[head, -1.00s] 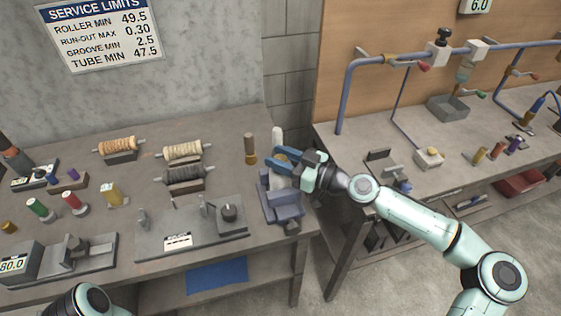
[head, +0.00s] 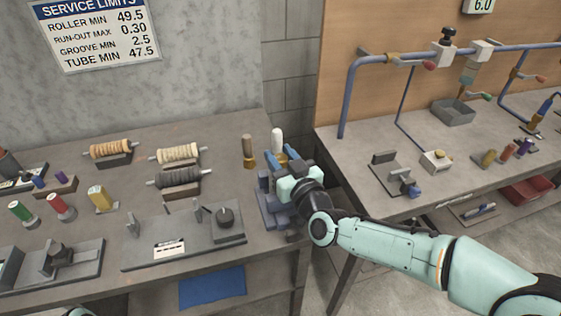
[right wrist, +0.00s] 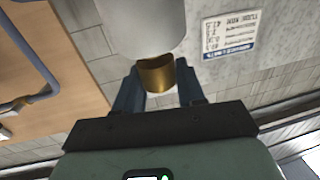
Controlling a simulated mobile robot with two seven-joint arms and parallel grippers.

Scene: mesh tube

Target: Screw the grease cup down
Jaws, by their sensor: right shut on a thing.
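In the right wrist view, a brass cup (right wrist: 168,75) sits between the two blue fingers of my right gripper (right wrist: 157,88), which is shut on it. The cup meets the end of a large pale, rounded body (right wrist: 145,25). In the head view, my right gripper (head: 281,157) is over the blue-grey vise (head: 268,205) at the right end of the left bench. The arm and gripper hide most of the vise and what it holds. The cup's thread is not visible. My left gripper is out of view.
A grey fixture plate (head: 185,238) lies left of the vise. A gap separates the left bench from the piped bench (head: 400,150).

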